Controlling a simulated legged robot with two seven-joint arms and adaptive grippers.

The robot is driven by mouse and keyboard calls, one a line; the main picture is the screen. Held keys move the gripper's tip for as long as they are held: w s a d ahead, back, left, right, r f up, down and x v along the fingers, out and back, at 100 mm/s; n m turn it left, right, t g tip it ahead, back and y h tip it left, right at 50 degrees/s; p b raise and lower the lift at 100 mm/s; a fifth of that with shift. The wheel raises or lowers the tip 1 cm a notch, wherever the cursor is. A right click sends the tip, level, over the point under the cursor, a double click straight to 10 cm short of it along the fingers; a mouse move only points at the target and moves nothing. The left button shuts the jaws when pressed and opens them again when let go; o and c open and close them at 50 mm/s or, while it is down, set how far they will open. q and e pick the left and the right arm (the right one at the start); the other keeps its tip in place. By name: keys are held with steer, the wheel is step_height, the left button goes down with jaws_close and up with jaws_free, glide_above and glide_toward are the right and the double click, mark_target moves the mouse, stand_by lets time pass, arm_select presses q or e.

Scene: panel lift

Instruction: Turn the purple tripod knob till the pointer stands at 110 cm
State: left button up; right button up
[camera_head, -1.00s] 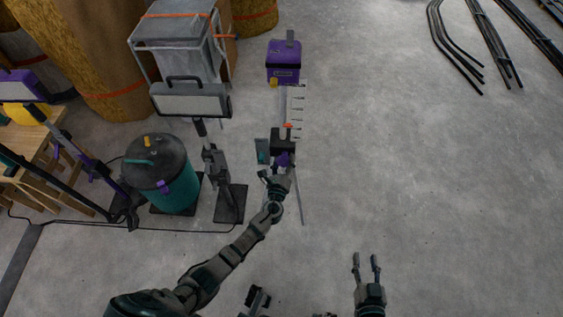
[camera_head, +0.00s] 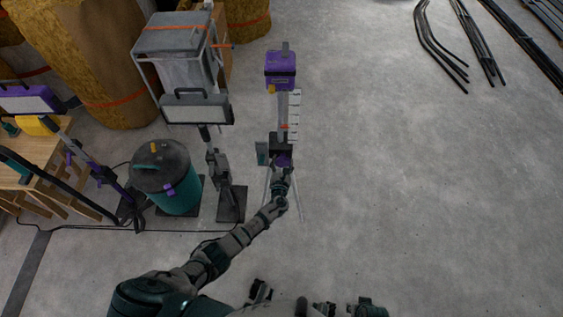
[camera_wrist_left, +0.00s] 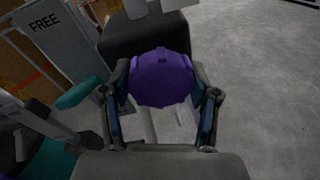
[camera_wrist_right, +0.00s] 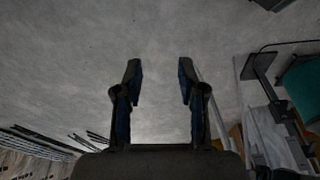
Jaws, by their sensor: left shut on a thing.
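The purple knob (camera_head: 283,160) sits low on the tripod's dark housing (camera_head: 281,143). My left gripper (camera_head: 285,171) is at it. In the left wrist view the knob (camera_wrist_left: 160,77) fills the space between the two fingers, which are shut on its sides. An upright white scale (camera_head: 294,115) stands beside the tripod column. A small orange-red pointer (camera_head: 285,127) shows at its lower part; the numbers are too small to read. My right gripper (camera_wrist_right: 160,82) is open and empty in its wrist view, away from the tripod.
A grey plate marked FREE (camera_wrist_left: 58,38) with a teal lever (camera_wrist_left: 78,93) is left of the knob. A purple box (camera_head: 280,70) tops the tripod. A work lamp (camera_head: 197,108) and teal drum (camera_head: 180,193) stand left.

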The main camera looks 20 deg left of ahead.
arm_select(q)
steer(key=m, duration=0.1)
steer(key=m+p, duration=0.1)
steer(key=m, duration=0.1)
steer(key=m+y+p, duration=0.1)
steer(key=m, duration=0.1)
steer(key=shift+s+d+f+g, duration=0.1)
steer(key=shift+s+f+g, duration=0.1)
steer(key=shift+f+g, duration=0.1)
steer(key=shift+m+y+p, duration=0.3)
steer(key=shift+m+p, duration=0.25)
steer(key=shift+m, duration=0.55)
steer(key=shift+f+m+y, duration=0.1)
steer(key=shift+m+y, duration=0.2)
steer(key=shift+m, duration=1.2)
arm_select(e)
step_height(320, 180, down, 11)
steer(key=s, duration=0.2)
steer(key=shift+r, duration=0.15)
steer(key=shift+s+d, duration=0.1)
arm_select(q)
steer(key=o, duration=1.2)
steer(key=shift+c, duration=0.2)
steer(key=shift+w, duration=0.15)
steer(key=shift+r, duration=0.25)
arm_select(e)
steer(key=shift+w, duration=0.2)
